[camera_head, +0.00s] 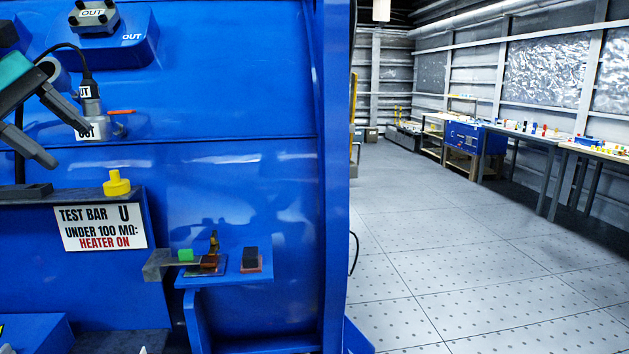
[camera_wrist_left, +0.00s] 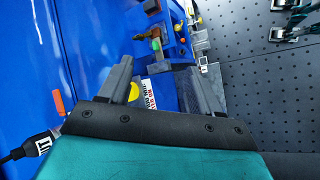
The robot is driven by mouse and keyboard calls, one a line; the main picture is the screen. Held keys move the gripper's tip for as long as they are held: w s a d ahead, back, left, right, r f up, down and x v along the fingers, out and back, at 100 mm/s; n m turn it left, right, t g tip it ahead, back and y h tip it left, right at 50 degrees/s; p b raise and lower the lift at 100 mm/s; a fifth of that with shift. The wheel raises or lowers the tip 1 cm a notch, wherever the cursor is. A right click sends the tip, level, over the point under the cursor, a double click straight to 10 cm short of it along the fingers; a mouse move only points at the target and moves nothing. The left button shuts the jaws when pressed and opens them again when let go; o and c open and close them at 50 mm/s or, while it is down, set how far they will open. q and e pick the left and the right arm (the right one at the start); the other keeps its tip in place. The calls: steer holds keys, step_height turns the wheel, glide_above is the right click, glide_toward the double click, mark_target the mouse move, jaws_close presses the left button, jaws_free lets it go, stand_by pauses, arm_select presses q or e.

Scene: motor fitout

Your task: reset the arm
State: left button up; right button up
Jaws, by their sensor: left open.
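My left arm comes in at the left edge of the head view, teal and dark grey. My left gripper (camera_head: 70,147) is open, with its two dark fingers apart and nothing between them. It is in front of the blue machine panel (camera_head: 240,110), just left of a grey cable fitting marked OUT (camera_head: 90,108) and above a yellow knob (camera_head: 117,184). In the left wrist view the open gripper (camera_wrist_left: 160,72) shows the yellow knob (camera_wrist_left: 134,91) beyond its fingers. My right gripper shows in neither view.
A test bar sign (camera_head: 103,222) hangs below the dark ledge. An orange lever (camera_head: 121,112) sticks out near the fitting. Open floor (camera_head: 450,240) lies right of the machine.

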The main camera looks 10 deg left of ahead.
arm_select(q)
step_height(320, 180, down, 36)
steer(key=s+n+t+h, duration=0.2)
steer(key=n+t, duration=0.7)
steer(key=n, duration=1.9)
steer(key=s+d+f+n+y, duration=0.5)
steer(key=d+f+n, duration=0.3)
steer(key=f+n, duration=0.45)
steer(key=s+d+f+n+g, duration=0.2)
steer(key=s+d+f+n, duration=0.1)
steer(key=d+n, duration=0.4)
steer(key=s+d+f+n+g, duration=0.1)
steer(key=s+d+f+n, duration=0.2)
steer(key=d+n, duration=0.4)
steer(key=s+d, duration=0.1)
steer(key=d, duration=0.2)
steer(key=shift+s+d+f+g, duration=0.2)
steer(key=shift+f+g, duration=0.2)
steer(key=shift+c, duration=0.5)
